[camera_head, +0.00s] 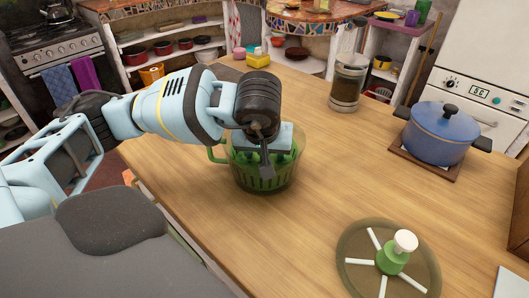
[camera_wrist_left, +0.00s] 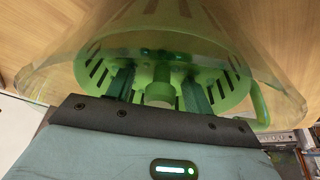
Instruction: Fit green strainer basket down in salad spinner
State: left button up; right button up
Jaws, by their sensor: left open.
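The green strainer basket (camera_head: 264,181) sits inside the clear salad spinner bowl (camera_head: 234,172) on the wooden counter, looking low and roughly upright. In the left wrist view the slotted basket (camera_wrist_left: 158,52) fills the middle, with the transparent bowl wall (camera_wrist_left: 52,75) around it. My left gripper (camera_head: 266,165) points down into the basket from above. Its two fingers (camera_wrist_left: 158,90) are apart, one on each side of the basket's green centre post (camera_wrist_left: 159,94), with nothing between them gripped. Whether the basket touches the bowl's bottom is hidden. My right gripper is not in view.
The spinner lid (camera_head: 357,240) with a green and white knob lies at the front right. A blue pot (camera_head: 440,134) stands on a wooden board at right. A glass jar (camera_head: 347,82) stands behind. A yellow and green item (camera_head: 257,57) is at the far edge. The counter between is clear.

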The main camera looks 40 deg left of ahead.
pick_arm(q)
jog(key=v, duration=0.2)
jog(key=shift+r, duration=0.4)
jog(key=v, duration=0.5)
jog(key=shift+s, duration=0.1)
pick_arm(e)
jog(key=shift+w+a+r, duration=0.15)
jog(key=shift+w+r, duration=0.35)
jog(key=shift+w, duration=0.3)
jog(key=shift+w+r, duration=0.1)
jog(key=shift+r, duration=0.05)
